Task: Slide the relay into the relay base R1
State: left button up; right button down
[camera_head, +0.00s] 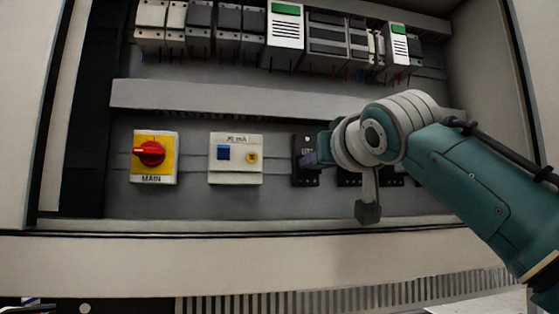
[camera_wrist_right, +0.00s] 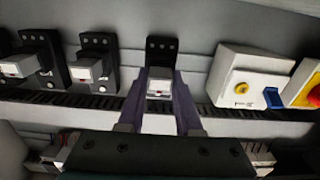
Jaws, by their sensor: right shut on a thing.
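My right gripper (camera_wrist_right: 159,99) is shut on the relay (camera_wrist_right: 159,84), a small block with a pale, clear-looking face between the two purple fingers. Behind it stands a black relay base (camera_wrist_right: 162,46) with holes at its end. The relay lines up with this base, but I cannot tell how far it sits in it. The relay is hidden there. My left gripper is in neither view.
Two neighbouring black bases (camera_wrist_right: 97,46) (camera_wrist_right: 40,45) hold similar pale blocks in the wrist view. A white device with blue and yellow buttons (camera_head: 236,158) and a red MAIN switch (camera_head: 152,155) are to the left in the head view. A grey duct (camera_head: 200,96) runs above.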

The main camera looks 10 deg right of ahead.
jog(key=shift+w, duration=0.5)
jog(key=c, duration=0.5)
grip_release()
jog(key=shift+a, duration=0.15)
jog(key=shift+a, duration=0.1)
jog(key=shift+s+f, duration=0.1)
jog(key=shift+s, duration=0.15)
jog(key=s+b, duration=0.4)
jog(key=s, duration=0.1)
jog(key=s+b, duration=0.2)
jog(key=s, duration=0.1)
jog(key=shift+s+d+b, duration=0.25)
jog(key=shift+b, duration=0.1)
jog(key=shift+s, duration=0.45)
